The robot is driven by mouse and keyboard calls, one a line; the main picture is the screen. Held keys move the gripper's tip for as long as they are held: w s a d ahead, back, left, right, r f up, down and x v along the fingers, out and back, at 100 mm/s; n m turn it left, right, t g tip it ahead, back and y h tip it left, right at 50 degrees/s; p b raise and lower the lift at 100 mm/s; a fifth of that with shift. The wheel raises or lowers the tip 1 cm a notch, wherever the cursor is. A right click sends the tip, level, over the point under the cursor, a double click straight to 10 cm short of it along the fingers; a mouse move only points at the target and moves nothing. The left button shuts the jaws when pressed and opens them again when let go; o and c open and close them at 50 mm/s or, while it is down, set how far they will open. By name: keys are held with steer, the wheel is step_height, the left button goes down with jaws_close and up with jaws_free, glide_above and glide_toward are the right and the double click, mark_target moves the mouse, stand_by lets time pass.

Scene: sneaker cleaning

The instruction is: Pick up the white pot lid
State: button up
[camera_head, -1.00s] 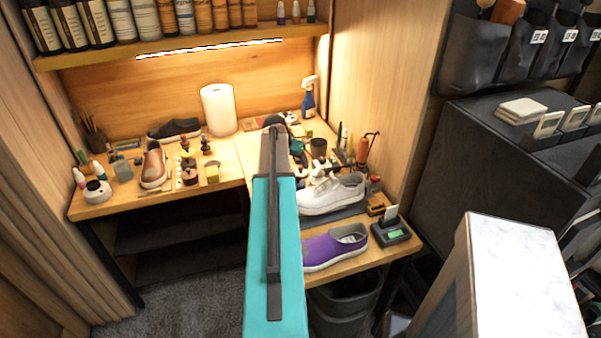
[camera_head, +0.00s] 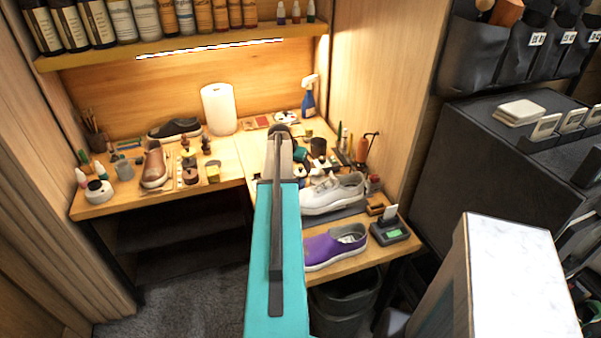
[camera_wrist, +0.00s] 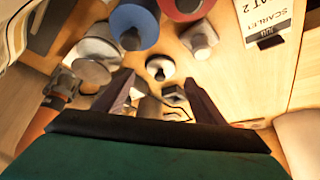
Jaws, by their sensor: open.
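In the wrist view, a small round white piece with a dark centre (camera_wrist: 160,67) lies just beyond my fingertips, roughly centred between them. It looks like the white pot lid, but I cannot be sure. My gripper (camera_wrist: 158,84) is open, its two dark fingers apart, with no object visibly held. Whether the fingers touch anything is unclear. In the head view my teal arm reaches over the workbench (camera_head: 228,160) and hides my fingertips and the spot below them.
In the wrist view, a blue container (camera_wrist: 135,22), a red one (camera_wrist: 187,8) and a pale one (camera_wrist: 198,38) stand close by. In the head view, a white sneaker (camera_head: 330,194) and a purple shoe (camera_head: 333,246) lie right of my arm. A paper towel roll (camera_head: 219,110) stands behind.

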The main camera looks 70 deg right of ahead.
mark_target(300, 169)
steer(key=shift+p+x, duration=0.45)
steer(key=shift+x, duration=0.35)
steer(key=shift+p+x, duration=0.45)
steer(key=shift+x, duration=0.95)
steer(key=shift+c, duration=0.3)
steer(key=c, duration=1)
